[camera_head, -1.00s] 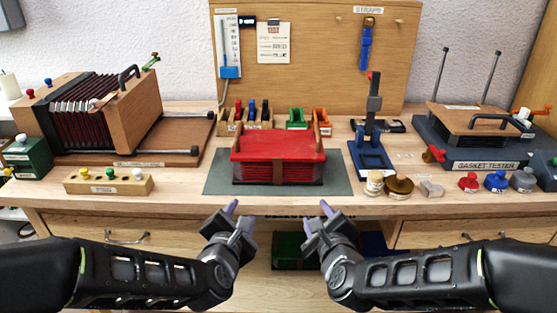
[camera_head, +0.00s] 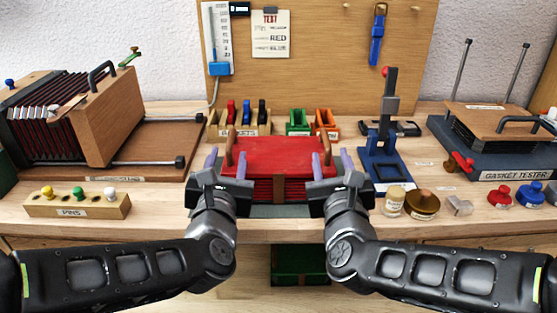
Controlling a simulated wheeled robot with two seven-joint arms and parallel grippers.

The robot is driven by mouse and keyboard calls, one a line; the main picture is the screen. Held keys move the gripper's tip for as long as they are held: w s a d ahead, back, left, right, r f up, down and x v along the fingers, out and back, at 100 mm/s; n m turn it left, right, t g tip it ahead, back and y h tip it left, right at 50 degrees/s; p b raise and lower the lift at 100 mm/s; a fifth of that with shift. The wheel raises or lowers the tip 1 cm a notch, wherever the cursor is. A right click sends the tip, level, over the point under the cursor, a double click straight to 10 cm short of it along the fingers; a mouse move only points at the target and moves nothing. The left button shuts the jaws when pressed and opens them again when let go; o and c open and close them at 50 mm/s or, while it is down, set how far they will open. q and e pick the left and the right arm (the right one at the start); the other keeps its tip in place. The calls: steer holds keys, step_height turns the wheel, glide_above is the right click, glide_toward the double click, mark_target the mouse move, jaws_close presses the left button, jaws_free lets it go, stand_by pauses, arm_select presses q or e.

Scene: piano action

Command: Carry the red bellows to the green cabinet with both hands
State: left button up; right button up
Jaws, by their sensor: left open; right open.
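The red bellows (camera_head: 280,156) sits on a dark mat (camera_head: 262,211) at the middle of the bench. It has a flat red top, pleated sides and an upright wooden handle at each end. My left gripper (camera_head: 221,172) is open at its left end, and my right gripper (camera_head: 334,164) is open at its right end. The purple fingers stand close to the handles; I cannot tell whether they touch. The near corners of the bellows are partly hidden by my grippers. A green box (camera_head: 300,262) shows under the bench; I cannot tell whether it is the green cabinet.
A wooden block with pins (camera_head: 78,205) and a large bellows device (camera_head: 110,110) are on the left. A gasket tester (camera_head: 500,150) is further right.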

mark_target(233, 132)
arm_select(q)
steer(key=shift+w, duration=0.15)
arm_select(e)
steer(key=shift+w+r, duration=0.1)
steer(key=shift+w, duration=0.05)
arm_select(q)
steer(key=shift+r, duration=0.1)
steer(key=shift+w, duration=3.85)
arm_select(e)
steer(key=shift+w+a, duration=0.1)
steer(key=shift+w, duration=3.75)
arm_select(q)
steer(key=shift+c, duration=0.3)
arm_select(e)
steer(key=shift+c, duration=0.3)
arm_select(q)
steer(key=shift+a, duration=0.1)
jaws_close()
arm_select(e)
jaws_close()
steer(key=shift+r, duration=0.1)
